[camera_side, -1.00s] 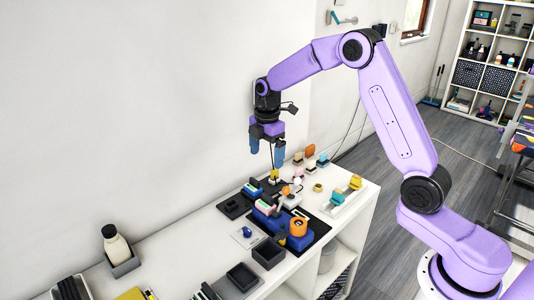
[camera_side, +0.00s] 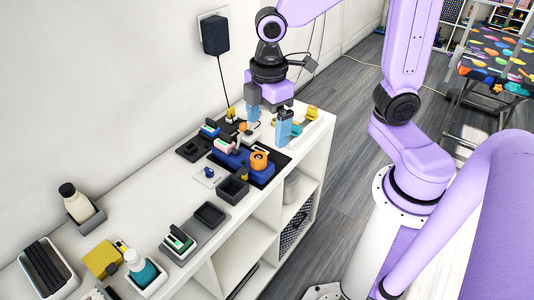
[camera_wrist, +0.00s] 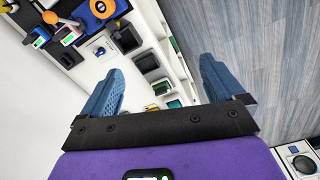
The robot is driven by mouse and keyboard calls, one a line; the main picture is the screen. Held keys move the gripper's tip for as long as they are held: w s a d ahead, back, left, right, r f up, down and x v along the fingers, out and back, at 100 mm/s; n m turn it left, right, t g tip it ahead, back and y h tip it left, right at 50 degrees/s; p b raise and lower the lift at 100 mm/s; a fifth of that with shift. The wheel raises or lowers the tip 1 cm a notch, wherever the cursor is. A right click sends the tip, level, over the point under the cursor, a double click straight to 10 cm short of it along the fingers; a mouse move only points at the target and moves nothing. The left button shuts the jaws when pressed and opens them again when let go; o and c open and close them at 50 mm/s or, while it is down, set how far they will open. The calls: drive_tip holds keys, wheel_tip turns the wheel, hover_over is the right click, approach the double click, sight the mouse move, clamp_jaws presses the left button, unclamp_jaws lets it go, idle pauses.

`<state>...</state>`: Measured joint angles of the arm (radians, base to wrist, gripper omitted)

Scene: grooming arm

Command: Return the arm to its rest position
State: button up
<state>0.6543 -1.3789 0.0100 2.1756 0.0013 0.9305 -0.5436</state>
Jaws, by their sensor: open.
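My gripper (camera_side: 268,118) is at the end of my purple arm, pointing down over the far end of the white shelf top (camera_side: 140,190). Its two blue fingers are spread apart with nothing between them. In the wrist view my gripper (camera_wrist: 160,70) also shows open and empty. One finger is over the shelf unit and the other is over the grey floor, so it straddles the shelf's front edge. The fingertips look clear of the items in the wrist view. My upper arm is partly cut off at the top of the side view.
A blue holder (camera_side: 237,158) with an orange roll (camera_side: 259,160) stands on a black mat. Dark trays (camera_side: 233,188), a cream bottle (camera_side: 76,202) and a teal bottle (camera_side: 140,266) stand nearer. A black adapter (camera_side: 215,34) hangs on the wall. Open floor (camera_side: 340,150) lies right of the shelf.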

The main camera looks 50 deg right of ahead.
drive_tip(key=s+d+m, duration=0.2)
drive_tip(key=s+d, duration=0.2)
drive_tip(key=s, duration=1)
drive_tip(key=shift+s+d+f, duration=0.2)
drive_tip(key=shift+s+f, duration=0.05)
drive_tip(key=shift+f, duration=0.2)
